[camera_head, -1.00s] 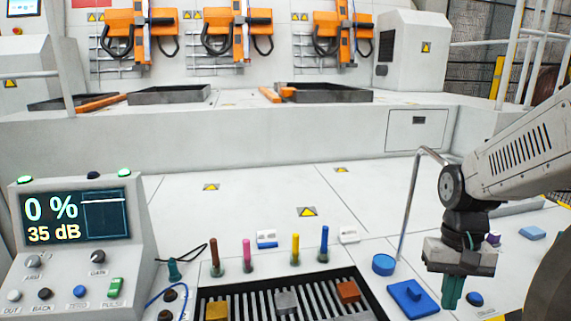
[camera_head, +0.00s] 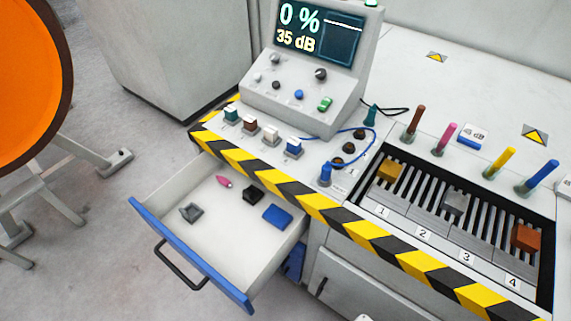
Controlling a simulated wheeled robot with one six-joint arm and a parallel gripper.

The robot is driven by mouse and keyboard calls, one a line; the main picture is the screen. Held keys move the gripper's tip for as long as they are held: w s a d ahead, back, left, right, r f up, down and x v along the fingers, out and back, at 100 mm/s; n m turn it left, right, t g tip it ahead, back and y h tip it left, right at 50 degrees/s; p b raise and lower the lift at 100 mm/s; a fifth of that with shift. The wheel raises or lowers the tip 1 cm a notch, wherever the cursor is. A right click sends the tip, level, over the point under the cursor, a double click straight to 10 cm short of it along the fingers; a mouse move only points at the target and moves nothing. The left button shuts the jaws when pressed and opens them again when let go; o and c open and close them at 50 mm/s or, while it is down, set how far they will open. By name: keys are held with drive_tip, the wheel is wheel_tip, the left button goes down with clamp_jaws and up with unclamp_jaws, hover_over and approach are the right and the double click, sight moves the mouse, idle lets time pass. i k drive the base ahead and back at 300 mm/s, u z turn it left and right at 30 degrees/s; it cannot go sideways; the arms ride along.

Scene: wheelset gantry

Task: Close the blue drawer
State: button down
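The blue drawer (camera_head: 190,256) is pulled open from under the left end of the workbench. Its blue front panel faces the lower left, with a black bar handle (camera_head: 180,267) on it. The drawer's white tray holds a grey block (camera_head: 191,213), a pink piece (camera_head: 223,181), a black block (camera_head: 253,194) and a blue block (camera_head: 277,215). My gripper is outside the current view.
The bench edge (camera_head: 260,182) has yellow and black stripes. A control panel (camera_head: 318,84) and a slotted tray (camera_head: 452,240) stand on top. Another cabinet front (camera_head: 345,285) is below. A large orange disc (camera_head: 28,80) on a stand is at left. Grey floor lies before the drawer.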

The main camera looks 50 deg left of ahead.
sight(237, 250)
drive_tip(key=k, duration=0.5)
drive_tip(key=u, duration=1.5)
drive_tip(key=i, duration=0.45)
drive_tip(key=u, duration=1.15)
drive_tip(key=k, duration=0.25)
drive_tip(key=z, duration=0.95)
drive_tip(key=i, duration=0.45)
drive_tip(key=u, duration=0.05)
